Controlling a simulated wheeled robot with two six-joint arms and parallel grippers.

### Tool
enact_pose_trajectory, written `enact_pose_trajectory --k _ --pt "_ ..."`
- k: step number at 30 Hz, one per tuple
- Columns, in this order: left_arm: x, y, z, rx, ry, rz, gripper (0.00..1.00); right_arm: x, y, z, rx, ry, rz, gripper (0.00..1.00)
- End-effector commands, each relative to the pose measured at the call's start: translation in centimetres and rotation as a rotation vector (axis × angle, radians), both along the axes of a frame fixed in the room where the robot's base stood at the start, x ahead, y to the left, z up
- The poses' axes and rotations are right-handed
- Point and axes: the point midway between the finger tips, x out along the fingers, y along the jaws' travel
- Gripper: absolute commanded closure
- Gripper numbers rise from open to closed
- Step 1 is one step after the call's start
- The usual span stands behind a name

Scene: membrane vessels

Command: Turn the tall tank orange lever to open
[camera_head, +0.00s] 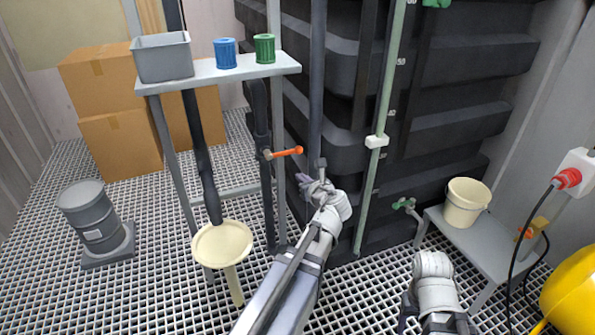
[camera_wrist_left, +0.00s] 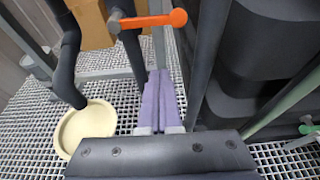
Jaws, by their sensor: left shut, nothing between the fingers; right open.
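The orange lever (camera_head: 288,152) sticks out sideways to the right from a valve on a dark vertical pipe (camera_head: 262,115) below the shelf. It tilts slightly up at its free end. The lever also shows at the top of the left wrist view (camera_wrist_left: 150,20). The tall black ribbed tank (camera_head: 440,70) stands right behind. My left gripper (camera_head: 308,183) is below and to the right of the lever, apart from it. Its pale purple fingers (camera_wrist_left: 160,80) are shut with nothing between them. My right arm shows at the lower right, but its fingers cannot be made out.
A shelf (camera_head: 222,72) holds a grey bin (camera_head: 162,56), a blue cup (camera_head: 225,53) and a green cup (camera_head: 264,48). A cream funnel (camera_head: 221,244) stands below. Vertical pipes stand close around my left gripper. A small bench (camera_head: 478,244) carries a cream bucket (camera_head: 466,202).

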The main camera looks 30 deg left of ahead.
Motion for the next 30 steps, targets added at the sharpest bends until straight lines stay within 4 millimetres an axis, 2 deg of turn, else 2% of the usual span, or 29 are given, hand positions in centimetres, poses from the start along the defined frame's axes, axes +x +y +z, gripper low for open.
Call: enact_pose_trajectory --k 14,16,18,24,30 --pt "6.0 6.9 -3.5 -0.002 -0.001 0.005 1.0 0.0 0.1 -3.5 0.005 0.0 0.006 0.37" --pt "5.8 6.7 -1.6 -0.001 0.0 0.001 1.0 0.0 0.1 -1.6 0.004 0.0 0.005 0.37" --pt "5.7 6.7 -0.8 -0.002 -0.001 0.002 1.0 0.0 0.1 -0.8 0.002 0.0 0.003 0.37" --pt "5.7 6.7 0.5 -0.002 -0.001 0.002 1.0 0.0 0.0 0.6 0.0 0.0 0.0 0.37" --pt "5.7 6.6 0.9 -0.002 -0.001 0.002 1.0 0.0 0.0 1.0 -0.001 0.0 -0.002 0.37"
